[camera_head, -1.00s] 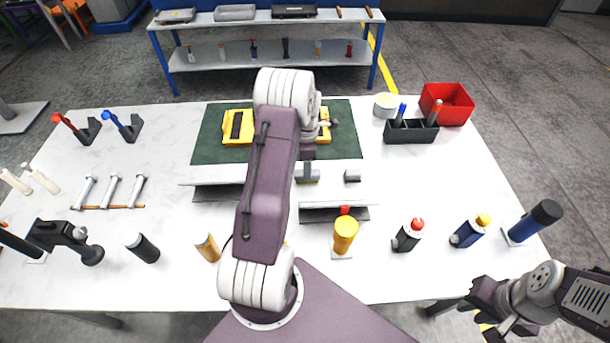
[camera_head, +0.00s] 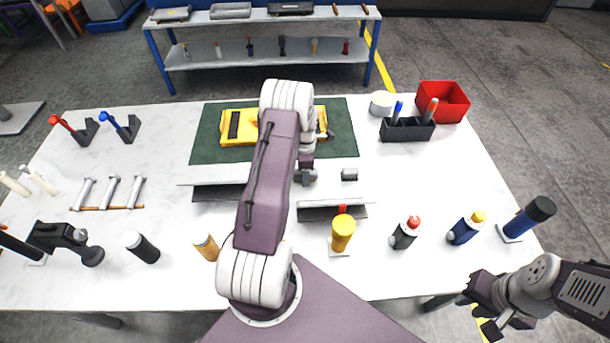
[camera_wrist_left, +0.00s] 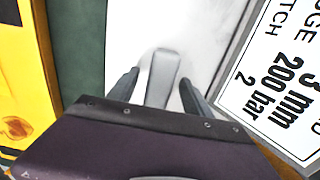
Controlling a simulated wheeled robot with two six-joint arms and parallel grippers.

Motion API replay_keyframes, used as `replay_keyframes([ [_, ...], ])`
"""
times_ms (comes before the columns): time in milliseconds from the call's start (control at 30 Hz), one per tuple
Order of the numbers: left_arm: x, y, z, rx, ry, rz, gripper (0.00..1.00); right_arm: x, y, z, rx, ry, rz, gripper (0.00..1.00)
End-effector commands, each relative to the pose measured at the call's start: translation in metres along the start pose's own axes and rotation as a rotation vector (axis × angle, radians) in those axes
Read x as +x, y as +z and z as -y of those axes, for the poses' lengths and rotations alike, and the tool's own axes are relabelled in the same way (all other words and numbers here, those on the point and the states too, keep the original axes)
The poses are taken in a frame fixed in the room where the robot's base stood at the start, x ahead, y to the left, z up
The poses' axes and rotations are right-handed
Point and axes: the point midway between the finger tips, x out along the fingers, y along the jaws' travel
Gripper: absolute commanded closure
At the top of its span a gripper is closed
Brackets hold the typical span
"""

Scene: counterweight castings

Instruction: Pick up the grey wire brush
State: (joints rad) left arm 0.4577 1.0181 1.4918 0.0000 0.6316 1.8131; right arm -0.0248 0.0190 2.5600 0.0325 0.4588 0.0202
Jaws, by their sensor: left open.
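In the left wrist view, a light grey elongated piece with a rounded end (camera_wrist_left: 161,78) lies on the white tabletop between the fingers of my left gripper (camera_wrist_left: 158,88). It may be the grey wire brush, but no bristles show, so I cannot tell. My left gripper is open, one dark finger on each side of the grey piece, not visibly closed on it. In the head view my left arm covers the middle of the table and hides most of this spot. My right gripper (camera_head: 480,313) is open and empty beyond the front right table edge.
A yellow case (camera_head: 240,127) lies on a green mat (camera_head: 205,146). Raised ledges (camera_head: 215,175) and a printed sign (camera_wrist_left: 285,75) are close by. Several bottles and tools stand along the front. A red bin (camera_head: 443,101) is back right.

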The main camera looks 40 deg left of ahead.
Motion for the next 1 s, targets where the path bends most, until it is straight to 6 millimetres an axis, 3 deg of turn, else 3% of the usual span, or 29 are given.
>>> replay_keyframes([
  [400, 0.0026, 0.0, -0.0001, 0.0, 0.0, 0.0, 0.45, 0.0017, 0.0002, 0.0, 0.0, 0.0, 0.0, 0.74],
  [600, 0.0026, 0.0, 0.0, 0.0, 0.0, 0.0, 1.0, 0.0017, 0.0002, 0.0, 0.0, 0.0, 0.0, 0.74],
  [1000, -0.0064, 0.0001, -0.0004, 0.0, 0.001, 0.0, 1.0, -0.0001, -0.0001, 0.0, 0.0, 0.0, 0.0, 0.74],
])
